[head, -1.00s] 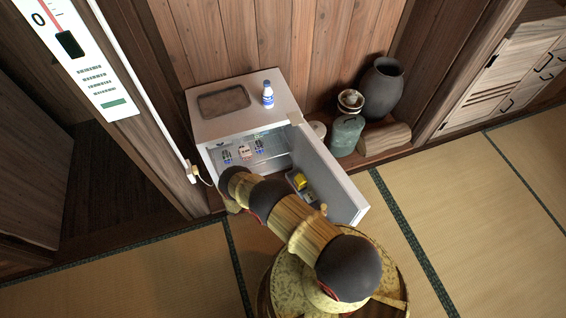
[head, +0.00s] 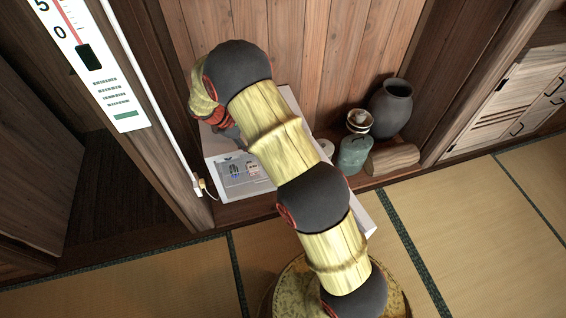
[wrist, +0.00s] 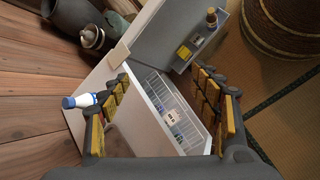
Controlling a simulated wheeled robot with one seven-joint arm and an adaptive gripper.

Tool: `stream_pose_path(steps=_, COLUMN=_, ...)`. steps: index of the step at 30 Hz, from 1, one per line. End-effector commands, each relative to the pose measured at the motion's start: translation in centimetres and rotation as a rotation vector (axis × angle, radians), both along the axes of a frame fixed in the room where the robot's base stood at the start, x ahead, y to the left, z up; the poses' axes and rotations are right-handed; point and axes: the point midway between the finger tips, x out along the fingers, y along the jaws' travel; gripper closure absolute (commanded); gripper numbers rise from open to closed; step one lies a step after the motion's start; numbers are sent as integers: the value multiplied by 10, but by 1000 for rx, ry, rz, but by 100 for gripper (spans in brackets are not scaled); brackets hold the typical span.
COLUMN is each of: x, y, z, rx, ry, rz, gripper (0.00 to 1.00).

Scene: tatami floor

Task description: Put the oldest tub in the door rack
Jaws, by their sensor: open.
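The small white fridge stands open. In the wrist view, a white tub (wrist: 171,117) with dark print stands inside by a wire shelf (wrist: 158,88), with bluish tubs (wrist: 183,131) behind it. In the head view, a dark-marked tub (head: 234,170) and a paler tub (head: 253,169) show inside; dates are too small to read. The door rack (wrist: 199,42) on the open door holds a yellow item (wrist: 184,52) and a dark bottle (wrist: 212,17). My gripper (wrist: 165,78) is open and empty above the fridge, its fingers either side of the opening in the wrist view.
A white bottle with a blue label (wrist: 78,101) is on the fridge top, close beside the left finger in the wrist view. Tatami in front is clear.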

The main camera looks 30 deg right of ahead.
Motion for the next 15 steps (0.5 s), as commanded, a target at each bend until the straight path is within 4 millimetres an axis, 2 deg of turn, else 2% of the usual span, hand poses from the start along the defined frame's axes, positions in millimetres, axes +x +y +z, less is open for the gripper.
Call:
stream_pose_path(steps=1, x=-5, y=2, z=28, rx=22, ry=-36, rz=-23, gripper=37)
stream_pose_path(steps=6, x=-31, y=9, z=99, rx=99, ry=-137, rz=-97, gripper=37)
stream_pose_path(steps=11, x=-63, y=17, z=159, rx=174, ry=-234, rz=-162, gripper=37)
stream_pose_path(steps=15, x=-97, y=24, z=204, rx=243, ry=-318, rz=-217, gripper=37)
